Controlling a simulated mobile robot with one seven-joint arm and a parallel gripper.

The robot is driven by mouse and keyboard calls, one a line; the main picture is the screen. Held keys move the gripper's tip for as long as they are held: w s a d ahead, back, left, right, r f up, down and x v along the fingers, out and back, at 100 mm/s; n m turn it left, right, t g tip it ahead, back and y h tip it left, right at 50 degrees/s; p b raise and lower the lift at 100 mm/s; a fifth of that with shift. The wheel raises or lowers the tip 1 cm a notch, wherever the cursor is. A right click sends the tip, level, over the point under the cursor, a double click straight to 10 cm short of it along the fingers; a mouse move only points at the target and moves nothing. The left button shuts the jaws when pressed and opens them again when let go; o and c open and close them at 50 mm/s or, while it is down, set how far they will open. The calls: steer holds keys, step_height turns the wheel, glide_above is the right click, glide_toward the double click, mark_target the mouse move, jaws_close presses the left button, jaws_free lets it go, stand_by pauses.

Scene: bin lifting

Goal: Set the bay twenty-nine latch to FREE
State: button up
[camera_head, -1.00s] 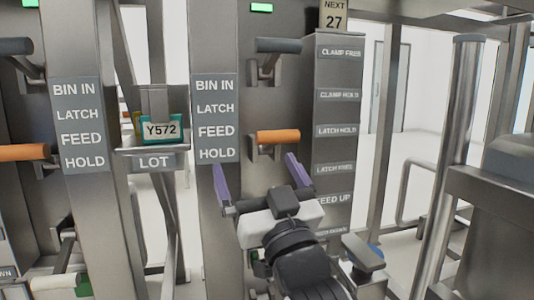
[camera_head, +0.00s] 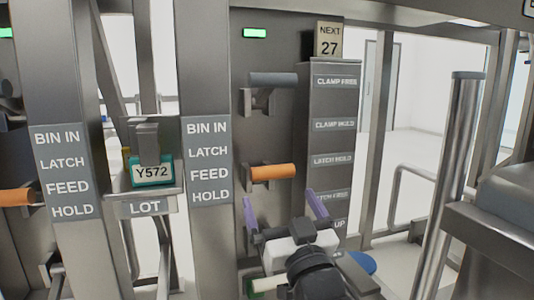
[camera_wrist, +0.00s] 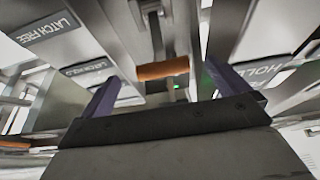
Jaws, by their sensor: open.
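An orange lever handle (camera_head: 273,172) sticks out sideways from a bracket on the dark panel, level with the LATCH HOLD to LATCH FREE part of the side plates. My gripper (camera_head: 282,208) has two purple fingers, spread apart, just below this handle in the head view. In the wrist view the orange handle (camera_wrist: 163,70) shows between the open fingers of my gripper (camera_wrist: 165,90), with nothing held. No number twenty-nine is readable; a sign (camera_head: 328,40) reads NEXT 27.
Another orange handle (camera_head: 15,197) is at the far left. A LOT shelf (camera_head: 147,205) holds a teal Y572 box. A metal post (camera_head: 452,170) stands at right.

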mark_target(268, 170)
steer(key=p+x, duration=0.4)
steer(key=x, duration=0.5)
steer(key=shift+w+a+r, duration=0.1)
steer(key=shift+w+a, duration=0.05)
steer(key=shift+w, duration=0.2)
steer(key=c, duration=1)
steer(key=shift+r, duration=0.1)
jaws_close()
